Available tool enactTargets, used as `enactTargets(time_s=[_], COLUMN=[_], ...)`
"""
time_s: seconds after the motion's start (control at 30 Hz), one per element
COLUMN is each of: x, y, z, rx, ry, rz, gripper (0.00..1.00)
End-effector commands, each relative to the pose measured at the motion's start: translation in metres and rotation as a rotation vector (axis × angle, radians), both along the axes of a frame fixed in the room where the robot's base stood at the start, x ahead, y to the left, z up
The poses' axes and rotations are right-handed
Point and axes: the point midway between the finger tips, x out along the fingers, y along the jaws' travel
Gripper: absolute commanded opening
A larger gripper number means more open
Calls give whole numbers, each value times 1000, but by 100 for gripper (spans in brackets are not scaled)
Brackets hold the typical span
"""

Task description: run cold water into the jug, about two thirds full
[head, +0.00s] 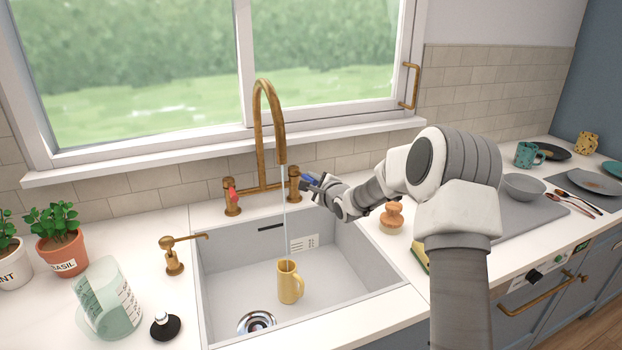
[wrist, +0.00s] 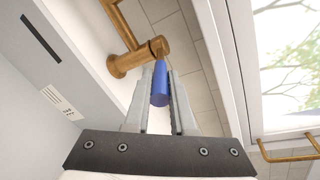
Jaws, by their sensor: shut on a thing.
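A yellow jug (head: 289,284) stands upright in the sink, below the brass tap (head: 266,120). A thin stream of water (head: 284,215) falls from the spout to the jug's mouth; the level inside cannot be made out. My gripper (head: 311,181) is at the right tap valve, shut on its blue handle (head: 307,182). In the wrist view my gripper (wrist: 160,95) has its two fingers on either side of the blue handle (wrist: 160,84), which joins the brass valve (wrist: 137,57). The left valve has a red handle (head: 233,194).
The sink (head: 225,270) has a drain (head: 257,323) left of the jug. A glass measuring jug (head: 105,300), a black stopper (head: 163,326) and a soap dispenser (head: 173,258) stand left of it. A wooden brush (head: 392,218) and a sponge (head: 420,258) lie right of it.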

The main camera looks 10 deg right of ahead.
Motion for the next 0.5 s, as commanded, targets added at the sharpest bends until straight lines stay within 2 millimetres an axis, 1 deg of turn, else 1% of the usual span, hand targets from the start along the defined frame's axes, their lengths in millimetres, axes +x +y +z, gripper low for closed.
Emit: enactTargets(time_s=[0.2, 0.23, 0.3, 0.4, 0.5], x=[0, 0, 0, 0, 0], y=[0, 0, 0, 0, 0], z=[0, 0, 0, 0, 0], rx=[0, 0, 0, 0, 0], ry=[0, 0, -1, -1, -1], rz=[0, 0, -1, -1, -1], gripper=[0, 25, 37, 53, 53])
